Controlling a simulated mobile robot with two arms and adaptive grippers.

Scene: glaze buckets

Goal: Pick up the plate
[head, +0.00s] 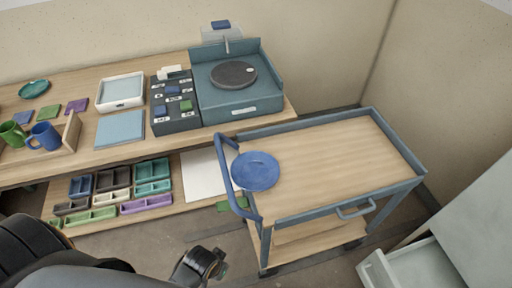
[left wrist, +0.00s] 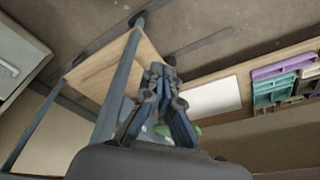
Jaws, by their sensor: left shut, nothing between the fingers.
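A round blue plate (head: 255,171) lies flat on the left end of the wooden top of a blue cart (head: 340,160), beside the cart's curved handle. A smaller teal plate (head: 33,89) lies on the workbench at the far left. My left gripper (head: 218,262) is low in front of the cart, apart from the blue plate and empty. In the left wrist view its fingers (left wrist: 166,75) are together. The fingers and wrist cover much of that view, and I cannot clearly make out the plate there. My right gripper is not in view.
The workbench holds blue and green mugs (head: 43,137), a white tray (head: 121,92) and a pottery wheel (head: 233,75). Colored bins (head: 112,184) fill the shelf below. An open drawer (head: 410,264) juts out at lower right. The cart top right of the plate is clear.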

